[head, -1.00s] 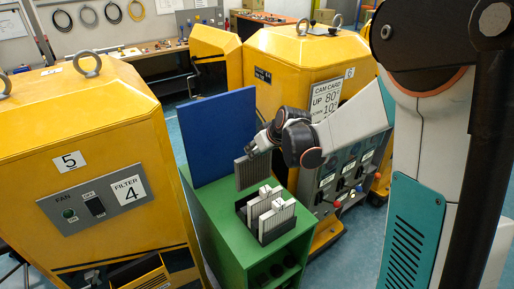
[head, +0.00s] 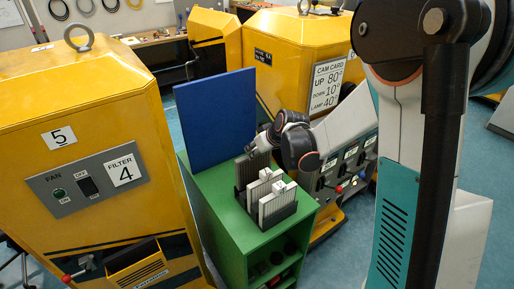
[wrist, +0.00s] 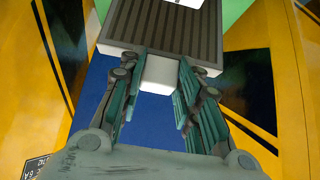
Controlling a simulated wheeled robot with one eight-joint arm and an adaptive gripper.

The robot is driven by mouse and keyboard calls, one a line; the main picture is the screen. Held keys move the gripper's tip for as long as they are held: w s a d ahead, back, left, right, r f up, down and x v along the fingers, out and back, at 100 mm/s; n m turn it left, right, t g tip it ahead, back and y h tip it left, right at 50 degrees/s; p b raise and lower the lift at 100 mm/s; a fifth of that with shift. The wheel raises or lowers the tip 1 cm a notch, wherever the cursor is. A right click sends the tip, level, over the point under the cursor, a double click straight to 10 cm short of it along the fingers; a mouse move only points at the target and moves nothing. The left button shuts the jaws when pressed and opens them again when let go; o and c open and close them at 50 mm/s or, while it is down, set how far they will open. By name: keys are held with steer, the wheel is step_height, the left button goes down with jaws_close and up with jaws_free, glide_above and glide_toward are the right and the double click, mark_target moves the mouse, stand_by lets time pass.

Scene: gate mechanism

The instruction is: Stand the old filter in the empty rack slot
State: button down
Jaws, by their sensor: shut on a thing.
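The old filter (head: 252,168), a grey pleated panel, hangs upright below my gripper (head: 254,149) at the back end of the filter rack. In the wrist view the dark ribbed filter (wrist: 165,28) has a pale tab (wrist: 158,74), and my gripper's fingers (wrist: 160,78) are shut on that tab. The dark rack (head: 274,219) stands on the green cabinet and holds white-framed filters (head: 272,203) in its nearer slots. The old filter's lower edge is at the rack's rear, partly hidden by these filters. I cannot tell whether it is inside the slot.
A blue panel (head: 215,120) stands upright on the back left of the green cabinet (head: 225,230). A yellow machine (head: 85,120) with a filter 4 label is close at left. Another yellow machine (head: 285,60) with a cam card stands behind. The cabinet top left of the rack is clear.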

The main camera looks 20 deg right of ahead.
mark_target(255, 163)
steer(key=shift+f+b, duration=1.95)
steer(key=shift+f, duration=0.65)
steer(key=shift+f+b, duration=0.3)
steer(key=c, duration=1.1)
jaws_free()
steer(key=v, duration=1.2)
steer(key=shift+s, duration=0.1)
